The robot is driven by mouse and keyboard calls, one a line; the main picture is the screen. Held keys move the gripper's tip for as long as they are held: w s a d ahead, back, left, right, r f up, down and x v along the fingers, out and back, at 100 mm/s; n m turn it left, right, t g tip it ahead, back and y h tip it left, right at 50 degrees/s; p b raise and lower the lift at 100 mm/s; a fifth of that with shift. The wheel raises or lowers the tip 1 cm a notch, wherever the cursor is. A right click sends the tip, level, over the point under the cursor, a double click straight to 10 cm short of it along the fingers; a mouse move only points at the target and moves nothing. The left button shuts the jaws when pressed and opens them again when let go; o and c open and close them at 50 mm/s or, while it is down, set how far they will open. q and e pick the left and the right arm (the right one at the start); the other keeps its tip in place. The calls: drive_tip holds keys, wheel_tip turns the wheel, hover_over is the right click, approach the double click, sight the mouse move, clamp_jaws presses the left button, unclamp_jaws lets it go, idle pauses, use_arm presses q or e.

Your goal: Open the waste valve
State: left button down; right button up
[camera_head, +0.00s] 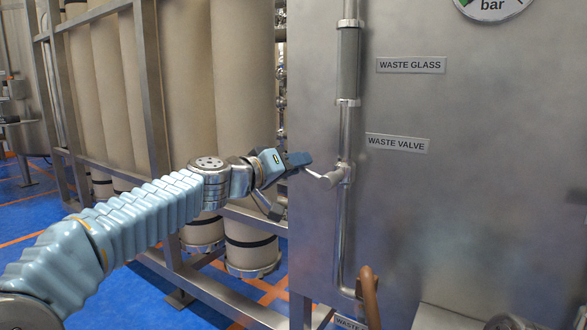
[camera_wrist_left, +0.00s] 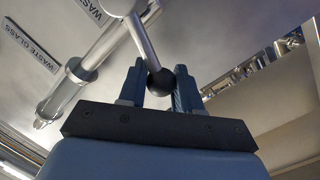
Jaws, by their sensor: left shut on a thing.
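The waste valve (camera_head: 344,170) sits on a vertical steel pipe, just below the "WASTE VALVE" label (camera_head: 398,143) on the metal panel. Its silver lever (camera_head: 321,178) points left from the pipe. My left gripper (camera_head: 305,165) reaches in from the left and is at the lever's free end. In the left wrist view, the lever rod (camera_wrist_left: 144,45) ends in a black ball knob (camera_wrist_left: 160,81). My left gripper (camera_wrist_left: 160,88) is shut on this knob, with one finger on each side. In the head view the knob is hidden by the fingers. My right gripper is not in view.
The waste glass (camera_head: 348,65) is on the pipe above the valve, beside its "WASTE GLASS" label (camera_head: 411,65). A brown curved pipe (camera_head: 369,295) stands below. Large beige cylinders (camera_head: 240,100) in a steel frame (camera_head: 150,90) stand behind my left arm.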

sight(307, 169)
use_arm(q)
drive_tip(key=r+m, duration=0.1)
drive_tip(key=r+m+p, duration=0.1)
drive_tip(key=shift+s+d+m+y, duration=0.2)
drive_tip(key=shift+d+m+y, duration=0.1)
drive_tip(key=shift+d, duration=0.1)
drive_tip(key=shift+s+d+r+m+p, duration=0.25)
drive_tip(key=shift+r+m+p, duration=0.25)
drive_tip(key=shift+m+p, duration=0.25)
drive_tip(key=shift+s+d+r+m+y+p, duration=0.15)
drive_tip(key=shift+d+r+m+y+p, duration=0.2)
drive_tip(key=shift+m, duration=0.3)
drive_tip(key=shift+s+d+r+m+y+p, duration=0.15)
drive_tip(key=shift+d+r+m+p, duration=0.2)
drive_tip(key=shift+m+p, duration=0.2)
drive_tip(key=shift+s+d+r+m+y+p, duration=0.25)
drive_tip(key=shift+d+m+p, duration=0.15)
drive_tip(key=shift+m, duration=0.2)
drive_tip(key=shift+s+d+r+m+y+p, duration=0.2)
drive_tip(key=shift+d+m+y+p, duration=0.1)
drive_tip(key=shift+m+p, duration=0.2)
drive_tip(key=shift+s+d+m+p, duration=0.35)
drive_tip(key=shift+d+m, duration=0.3)
drive_tip(key=shift+m, duration=0.3)
drive_tip(key=shift+s+d+m+y, duration=0.4)
drive_tip(key=shift+d+m, duration=0.2)
drive_tip(key=shift+m, duration=0.3)
drive_tip(key=shift+f, duration=0.1)
